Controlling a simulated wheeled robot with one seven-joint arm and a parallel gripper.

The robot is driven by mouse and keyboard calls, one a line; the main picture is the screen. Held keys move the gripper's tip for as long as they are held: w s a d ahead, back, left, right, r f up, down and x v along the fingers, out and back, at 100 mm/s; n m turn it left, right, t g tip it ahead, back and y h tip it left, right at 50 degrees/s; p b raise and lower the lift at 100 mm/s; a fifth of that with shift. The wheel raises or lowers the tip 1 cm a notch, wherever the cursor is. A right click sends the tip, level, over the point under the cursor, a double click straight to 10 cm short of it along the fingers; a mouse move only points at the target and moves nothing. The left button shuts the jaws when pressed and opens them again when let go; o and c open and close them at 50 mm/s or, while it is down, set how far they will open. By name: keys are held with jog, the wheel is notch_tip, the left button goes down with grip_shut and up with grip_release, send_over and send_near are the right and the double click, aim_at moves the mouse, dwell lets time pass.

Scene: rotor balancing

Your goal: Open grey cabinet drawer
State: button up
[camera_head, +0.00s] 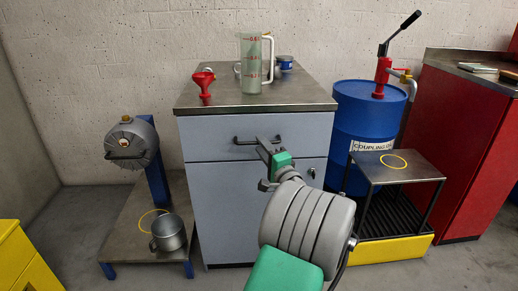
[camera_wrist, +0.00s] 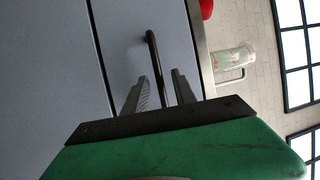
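The grey cabinet (camera_head: 225,205) stands against the wall, with a drawer (camera_head: 210,132) at the top that looks closed. Its dark bar handle (camera_head: 243,141) crosses the drawer front. My gripper (camera_head: 268,146) is at the right part of the handle. In the wrist view, the handle (camera_wrist: 152,48) runs in between the two fingers of my gripper (camera_wrist: 160,90), with a gap visible on each side. The fingers are open around the bar and do not appear to grip it.
A blue drum (camera_head: 352,125) and a small metal table (camera_head: 412,168) stand right. A metal pot (camera_head: 168,233) sits on the low stand at left.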

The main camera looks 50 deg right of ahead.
jog(key=shift+x, duration=1.1)
grip_shut()
dwell(0.6)
